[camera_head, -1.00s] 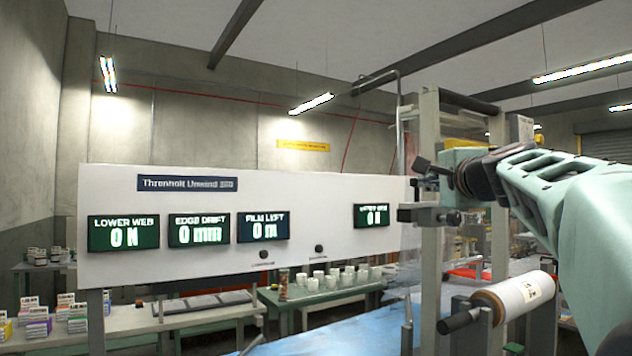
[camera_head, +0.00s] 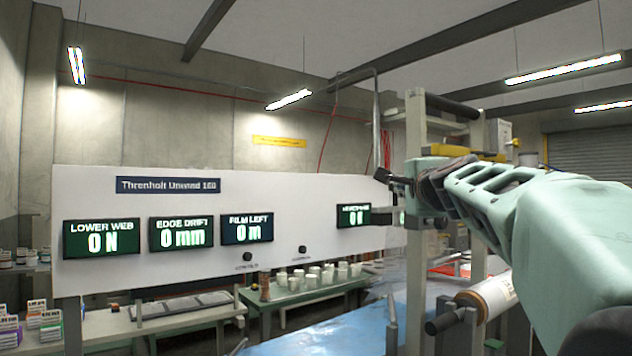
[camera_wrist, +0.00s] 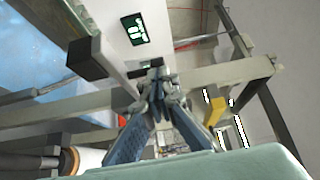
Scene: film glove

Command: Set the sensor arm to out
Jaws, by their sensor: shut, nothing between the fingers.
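My gripper (camera_head: 386,177) is shut and empty, in front of the upright post of the unwind frame in the head view. In the wrist view my gripper (camera_wrist: 152,76) points toward a grey crossbar. A short grey bar with a black block (camera_wrist: 86,58) at its end sticks out to the left of the fingers; it may be the sensor arm, but I cannot tell for sure. It looks close to the fingers, and contact cannot be judged. In the head view my arm hides much of this part of the frame.
A white panel (camera_head: 330,262) with several green-lit displays stands to the left. A white film roll (camera_head: 492,296) sits below my arm. A yellow part (camera_wrist: 215,110) is right of the fingers. A table with white cups (camera_head: 325,275) is behind.

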